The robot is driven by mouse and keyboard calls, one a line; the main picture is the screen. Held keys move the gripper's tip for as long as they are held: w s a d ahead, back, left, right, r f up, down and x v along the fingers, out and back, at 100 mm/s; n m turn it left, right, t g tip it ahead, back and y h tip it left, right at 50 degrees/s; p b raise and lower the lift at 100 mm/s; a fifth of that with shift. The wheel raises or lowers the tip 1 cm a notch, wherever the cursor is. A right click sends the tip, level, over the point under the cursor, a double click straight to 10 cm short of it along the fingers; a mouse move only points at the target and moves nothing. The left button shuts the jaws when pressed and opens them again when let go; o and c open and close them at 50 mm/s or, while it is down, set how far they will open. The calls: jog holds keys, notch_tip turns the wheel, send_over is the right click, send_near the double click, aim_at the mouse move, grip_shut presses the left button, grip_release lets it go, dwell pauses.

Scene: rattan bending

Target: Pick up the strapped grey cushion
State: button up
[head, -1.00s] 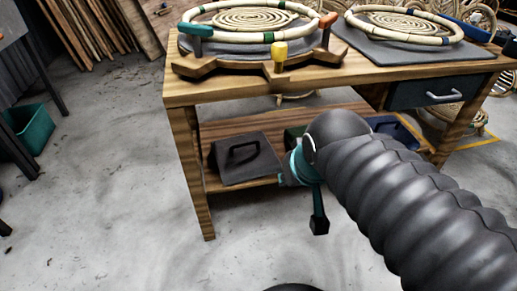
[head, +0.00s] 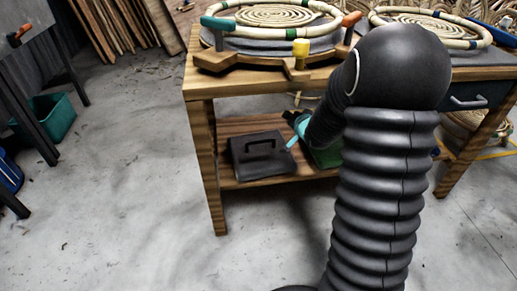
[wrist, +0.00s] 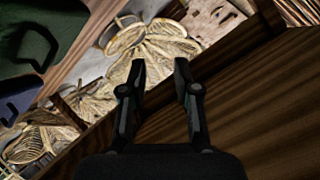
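The strapped grey cushion (head: 262,163) lies on the lower shelf of the wooden workbench, at its left end, with a dark strap arching over its top. My gripper (wrist: 160,68) is open and empty in the wrist view, with its two dark fingers apart. In the head view, the end of my arm is at the shelf opening, to the right of the grey cushion and apart from it in the picture; the fingers are hard to make out there. The grey cushion is not recognisable in the wrist view.
A green strapped cushion (wrist: 38,35) and a blue one (wrist: 20,100) show in the wrist view. The workbench (head: 200,88) has a tabletop and legs around the shelf. A rattan ring on a jig (head: 240,60) stands on top. The floor at left is clear up to a teal bin (head: 52,117).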

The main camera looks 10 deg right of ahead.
jog(key=w+f+m+t+y, duration=0.2)
jog(key=w+f+y, duration=0.15)
jog(key=f, duration=0.75)
jog(key=m+t+y, duration=0.1)
jog(key=m+y, duration=0.2)
send_near(261, 141)
jog(key=shift+s+d+f, duration=0.2)
jog(key=shift+s+d, duration=0.3)
jog(key=shift+s, duration=0.1)
jog(key=shift+s+d+f, duration=0.2)
jog(key=shift+s+d, duration=0.35)
jog(key=shift+s, duration=0.05)
jog(key=shift+w+a+m, duration=0.1)
jog(key=shift+a+m, duration=0.05)
jog(key=shift+m, duration=0.15)
jog(key=x, duration=0.8)
jog(key=shift+a+x, duration=0.25)
jog(key=shift+x, duration=2.4)
jog(key=shift+r, duration=0.1)
grip_shut()
